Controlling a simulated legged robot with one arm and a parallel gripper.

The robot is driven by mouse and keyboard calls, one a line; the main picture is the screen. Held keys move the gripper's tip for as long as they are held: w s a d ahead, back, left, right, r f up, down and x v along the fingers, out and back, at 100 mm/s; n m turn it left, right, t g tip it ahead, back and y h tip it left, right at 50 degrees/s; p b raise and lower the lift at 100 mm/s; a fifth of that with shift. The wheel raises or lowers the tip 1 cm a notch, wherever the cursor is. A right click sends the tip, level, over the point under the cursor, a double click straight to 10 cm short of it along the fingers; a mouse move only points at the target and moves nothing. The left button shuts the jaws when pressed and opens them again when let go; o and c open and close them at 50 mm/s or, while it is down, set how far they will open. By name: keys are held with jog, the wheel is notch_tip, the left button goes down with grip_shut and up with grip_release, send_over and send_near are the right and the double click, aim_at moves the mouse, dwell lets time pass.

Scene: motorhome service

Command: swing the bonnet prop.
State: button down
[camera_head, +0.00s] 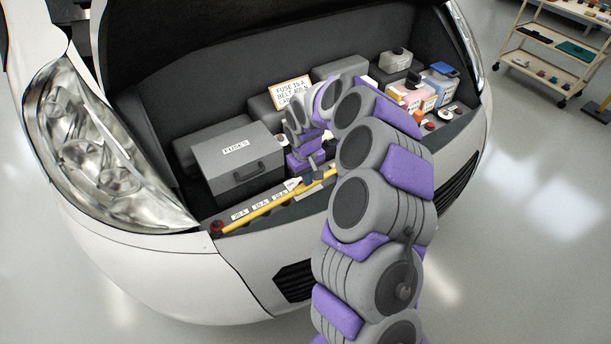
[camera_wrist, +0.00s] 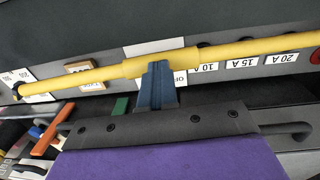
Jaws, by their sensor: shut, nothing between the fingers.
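The bonnet prop is a yellow rod (camera_head: 262,211) lying along the front edge of the open engine bay, from a red round end at the left toward my arm. In the wrist view the rod (camera_wrist: 225,51) crosses the whole upper picture, with a thicker sleeve in its middle. My gripper (camera_head: 314,175) is over the rod's right part. In the wrist view its dark blue fingers (camera_wrist: 158,74) are together, with their tips at the lower edge of the sleeve. Nothing shows between them; I cannot tell whether they touch the rod. My arm hides the rod's right end.
A grey fuse box (camera_head: 238,163) stands behind the rod, with fuse labels (camera_head: 260,204) along the ledge. A sign (camera_head: 292,93) and several bottles (camera_head: 410,92) are farther back and right. A shelf trolley (camera_head: 553,45) stands far right.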

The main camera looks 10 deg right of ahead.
jog(key=shift+s+f, duration=0.4)
jog(key=shift+s, duration=0.05)
jog(key=shift+w+r, duration=0.1)
jog(key=shift+r, duration=0.15)
notch_tip(320, 180, up, 14)
jog(key=a+p, duration=0.1)
jog(key=p, duration=0.2)
jog(key=shift+w+a, duration=0.15)
jog(key=shift+w, duration=0.05)
jog(key=s+a+r, duration=0.1)
jog(key=s+r, duration=0.3)
jog(key=s, duration=0.4)
jog(key=s+a+r, duration=0.2)
jog(key=s+r, duration=0.2)
jog(key=s, duration=0.5)
jog(key=s+d+m+g, duration=0.1)
jog(key=s, duration=1)
jog(key=s+d+m+g, duration=0.1)
jog(key=s+m, duration=0.1)
jog(key=s, duration=1)
jog(key=shift+d+f+m+y, duration=0.3)
jog(key=shift+d+f, duration=0.1)
jog(key=c, duration=1.8)
grip_release()
jog(key=shift+w, duration=0.1)
jog(key=shift+c, duration=0.2)
